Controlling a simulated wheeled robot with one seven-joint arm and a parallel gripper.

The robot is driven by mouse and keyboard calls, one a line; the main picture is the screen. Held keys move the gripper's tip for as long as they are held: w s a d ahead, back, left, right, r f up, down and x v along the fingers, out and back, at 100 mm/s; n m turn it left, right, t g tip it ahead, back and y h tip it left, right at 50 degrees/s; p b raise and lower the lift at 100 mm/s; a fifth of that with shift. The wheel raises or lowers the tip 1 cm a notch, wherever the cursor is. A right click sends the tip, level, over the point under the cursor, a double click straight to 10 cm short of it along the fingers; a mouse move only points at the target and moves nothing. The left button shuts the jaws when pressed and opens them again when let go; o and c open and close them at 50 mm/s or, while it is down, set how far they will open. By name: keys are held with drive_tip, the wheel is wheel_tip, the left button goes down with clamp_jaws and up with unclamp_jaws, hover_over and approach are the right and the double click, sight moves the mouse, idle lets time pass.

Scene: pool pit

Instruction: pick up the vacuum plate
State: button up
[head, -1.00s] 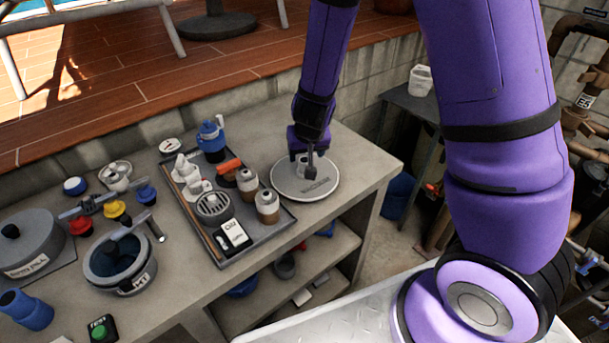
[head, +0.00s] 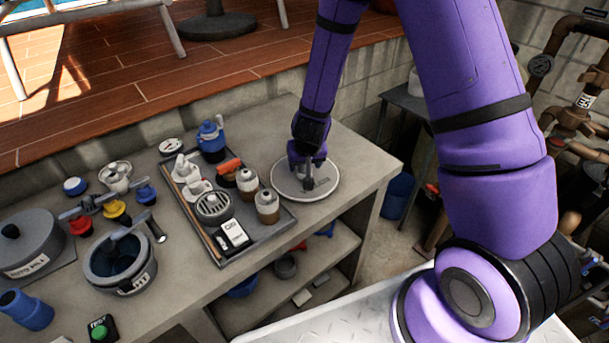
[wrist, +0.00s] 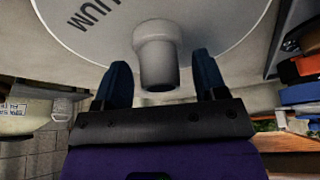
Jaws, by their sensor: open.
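The vacuum plate (head: 287,184) is a flat, round, light grey disc lying on the concrete counter, right of the tray. In the wrist view its disc (wrist: 225,25) carries dark lettering, and a short grey stub (wrist: 158,62) stands up from its middle. My gripper (head: 307,185) is over the plate in the head view and hides part of its middle. In the wrist view my gripper (wrist: 163,85) is open, with one dark finger on each side of the stub. Gaps show between the fingers and the stub. I cannot tell whether the fingertips touch the disc.
A dark tray (head: 262,243) with bottles, a blue-topped pump and small fittings stands just left of the plate. Pots (head: 30,250) and coloured valves are further left. The counter's right end (head: 370,170) is bare. A shelf lies below.

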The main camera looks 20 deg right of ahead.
drive_tip(key=shift+f, duration=0.1)
drive_tip(key=shift+w, duration=0.1)
drive_tip(key=c, duration=1.1)
wheel_tip(320, 180, up, 8)
drive_tip(key=shift+a+f, duration=0.1)
drive_tip(key=shift+f, duration=0.1)
drive_tip(key=shift+r, duration=1.15)
